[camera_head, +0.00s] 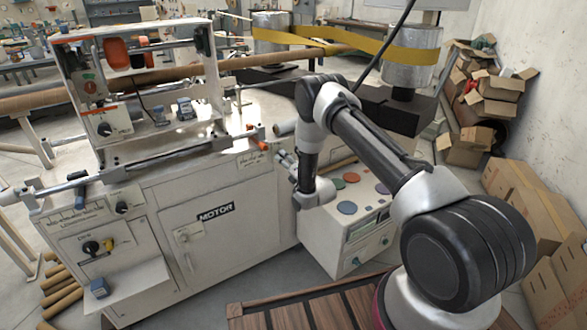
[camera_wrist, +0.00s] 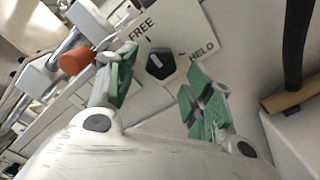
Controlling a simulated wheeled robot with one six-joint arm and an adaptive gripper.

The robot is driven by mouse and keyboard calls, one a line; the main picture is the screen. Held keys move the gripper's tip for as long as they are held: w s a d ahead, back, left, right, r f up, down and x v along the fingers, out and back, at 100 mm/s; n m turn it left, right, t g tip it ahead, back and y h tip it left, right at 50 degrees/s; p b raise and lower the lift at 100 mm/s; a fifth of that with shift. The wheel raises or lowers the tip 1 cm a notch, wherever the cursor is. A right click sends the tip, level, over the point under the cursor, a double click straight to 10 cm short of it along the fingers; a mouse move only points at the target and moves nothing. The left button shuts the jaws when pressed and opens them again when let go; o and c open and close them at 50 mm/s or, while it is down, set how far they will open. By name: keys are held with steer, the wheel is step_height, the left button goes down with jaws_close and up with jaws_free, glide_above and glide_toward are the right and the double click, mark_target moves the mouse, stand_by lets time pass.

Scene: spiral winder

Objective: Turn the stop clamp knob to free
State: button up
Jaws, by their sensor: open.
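The stop clamp knob (camera_wrist: 160,64) is a dark, faceted knob on a pale plate (camera_wrist: 185,22) in the wrist view. The plate reads FREE at the knob's upper left and HELD to its right, each with a tick. A light mark shows on the knob, but I cannot tell which label it points to. My gripper (camera_wrist: 163,90) is open, its green-padded fingers spread to either side below the knob, apart from it, with nothing between them. In the head view my gripper (camera_head: 284,160) is at the machine's right end; I cannot make out the knob there.
An orange-tipped rod (camera_wrist: 76,60) lies close to my left finger in the wrist view. A dark vertical post (camera_wrist: 296,45) and a brown tube (camera_wrist: 295,95) are at right. In the head view a control box (camera_head: 345,225) with coloured discs stands below my wrist.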

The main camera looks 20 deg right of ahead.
steer(key=v, duration=0.8)
steer(key=shift+s, duration=0.25)
